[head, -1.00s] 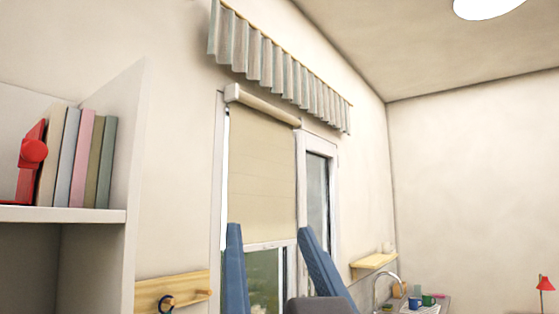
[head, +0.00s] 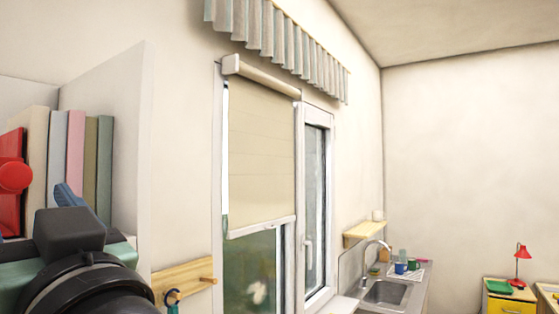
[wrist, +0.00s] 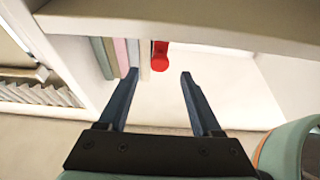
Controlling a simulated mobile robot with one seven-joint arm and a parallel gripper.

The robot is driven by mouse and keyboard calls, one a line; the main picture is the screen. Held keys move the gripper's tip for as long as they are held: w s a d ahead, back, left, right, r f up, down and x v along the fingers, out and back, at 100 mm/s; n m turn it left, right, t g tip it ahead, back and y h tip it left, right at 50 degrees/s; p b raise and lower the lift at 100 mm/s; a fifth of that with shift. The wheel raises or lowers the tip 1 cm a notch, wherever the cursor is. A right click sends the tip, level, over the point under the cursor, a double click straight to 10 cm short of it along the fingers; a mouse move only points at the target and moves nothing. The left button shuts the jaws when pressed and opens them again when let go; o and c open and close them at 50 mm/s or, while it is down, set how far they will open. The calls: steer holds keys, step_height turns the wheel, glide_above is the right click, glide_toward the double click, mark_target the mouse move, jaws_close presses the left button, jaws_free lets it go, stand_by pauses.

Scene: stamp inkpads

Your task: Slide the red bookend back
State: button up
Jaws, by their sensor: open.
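The red bookend (head: 12,180) stands on the shelf at the far left of the head view, beside a row of upright books (head: 75,160). A round red knob sticks out from it. In the wrist view the bookend (wrist: 160,56) shows just ahead of the fingertips, roughly in line with the gap between them. My gripper (wrist: 158,76) is open, with its two blue fingers apart and nothing between them. In the head view my wrist hides the lower part of the shelf, and only a bit of blue finger shows.
The books (wrist: 105,55) stand left of the bookend in the wrist view. A shelf board (wrist: 180,22) runs across the top of that view. A white side panel (head: 125,140) bounds the shelf on the right. A wooden peg rail (head: 185,278) is on the wall nearby.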

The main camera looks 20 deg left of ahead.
mark_target(17, 179)
steer(key=shift+p+x, duration=0.7)
steer(key=shift+x, duration=1.3)
jaws_close()
